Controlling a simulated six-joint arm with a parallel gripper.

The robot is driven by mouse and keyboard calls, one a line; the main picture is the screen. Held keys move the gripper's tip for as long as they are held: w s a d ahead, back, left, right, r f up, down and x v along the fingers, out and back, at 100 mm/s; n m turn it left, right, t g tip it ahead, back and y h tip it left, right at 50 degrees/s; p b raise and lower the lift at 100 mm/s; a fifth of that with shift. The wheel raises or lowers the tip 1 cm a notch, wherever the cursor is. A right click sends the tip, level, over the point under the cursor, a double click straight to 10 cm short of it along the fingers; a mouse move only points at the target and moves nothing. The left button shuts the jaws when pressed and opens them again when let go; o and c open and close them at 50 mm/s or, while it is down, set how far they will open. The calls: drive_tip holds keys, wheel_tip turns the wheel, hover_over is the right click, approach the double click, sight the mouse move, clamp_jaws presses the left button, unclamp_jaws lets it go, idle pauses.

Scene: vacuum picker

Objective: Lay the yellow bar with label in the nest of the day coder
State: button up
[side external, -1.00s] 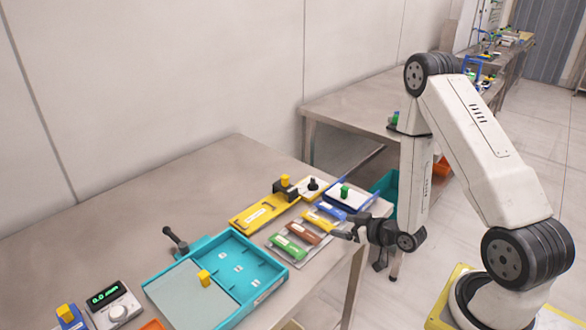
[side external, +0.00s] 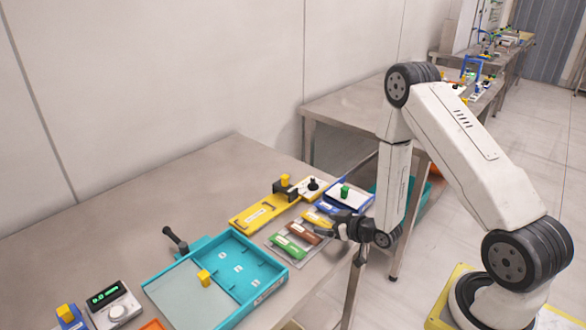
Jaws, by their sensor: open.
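The yellow bar with label (side external: 314,217) lies in a row on a grey rack, between a brown bar (side external: 303,233) and a blue bar (side external: 327,207). My gripper (side external: 321,231) is open and low beside the right ends of the bars, close to the yellow and brown ones. It hides part of the rack; whether it touches a bar I cannot tell. The day coder appears to be the long yellow fixture (side external: 242,222) behind the rack, with a pale label along its bed and a dark block with a yellow knob (side external: 284,181) at its far end.
A green bar (side external: 289,246) lies at the near end of the rack. A teal tray (side external: 282,281) with a yellow knob stands left of it. A blue-edged white plate (side external: 362,204) with a green knob is behind my gripper. The table's back left is clear.

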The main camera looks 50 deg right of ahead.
sight(328, 225)
idle(0.4)
clamp_jaws()
drive_tip(key=shift+r, duration=0.2)
wheel_tip(328, 225, up, 10)
drive_tip(key=shift+f, duration=0.2)
idle(0.8)
idle(0.6)
